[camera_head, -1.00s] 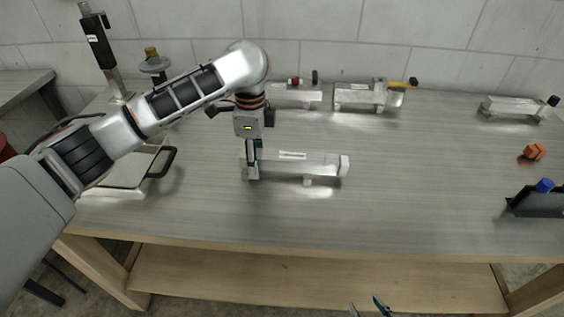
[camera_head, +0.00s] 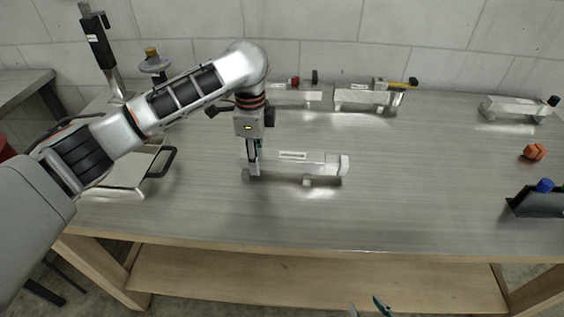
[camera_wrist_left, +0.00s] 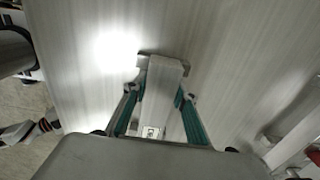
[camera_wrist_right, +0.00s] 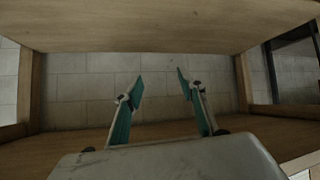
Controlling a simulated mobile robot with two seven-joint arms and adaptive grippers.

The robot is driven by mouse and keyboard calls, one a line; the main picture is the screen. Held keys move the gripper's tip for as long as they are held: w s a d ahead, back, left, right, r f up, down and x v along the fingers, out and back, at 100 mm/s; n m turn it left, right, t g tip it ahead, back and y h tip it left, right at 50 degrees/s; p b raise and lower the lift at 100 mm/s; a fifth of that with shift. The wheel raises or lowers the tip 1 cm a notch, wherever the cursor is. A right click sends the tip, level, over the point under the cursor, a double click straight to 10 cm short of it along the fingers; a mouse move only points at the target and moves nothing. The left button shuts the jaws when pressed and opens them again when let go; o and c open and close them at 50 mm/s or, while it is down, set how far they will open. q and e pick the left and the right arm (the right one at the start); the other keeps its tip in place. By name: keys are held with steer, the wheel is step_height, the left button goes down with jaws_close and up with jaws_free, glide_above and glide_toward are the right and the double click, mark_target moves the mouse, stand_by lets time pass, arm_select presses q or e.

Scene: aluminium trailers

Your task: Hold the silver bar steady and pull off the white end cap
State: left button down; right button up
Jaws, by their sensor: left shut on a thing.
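The silver bar (camera_head: 315,167) lies lengthwise left to right near the middle of the table, with a pale label on top. The white end cap (camera_head: 344,166) is on its right end. My left gripper (camera_head: 253,167) points down at the bar's left end and is shut on it. In the left wrist view the bar (camera_wrist_left: 164,75) sits between the fingers of that gripper (camera_wrist_left: 160,94). My right gripper (camera_head: 370,308) shows only its fingertips at the bottom edge of the head view. In the right wrist view its fingers (camera_wrist_right: 160,76) are apart and empty, facing the table's underside.
The grey tabletop (camera_head: 420,200) is clear right of the bar. Behind are metal assemblies (camera_head: 365,100), with another (camera_head: 512,109) at the far right. An orange block (camera_head: 535,152) and a dark holder with a blue knob (camera_head: 545,186) are at right. A wooden shelf (camera_head: 320,280) runs below.

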steer(key=shift+o, duration=1)
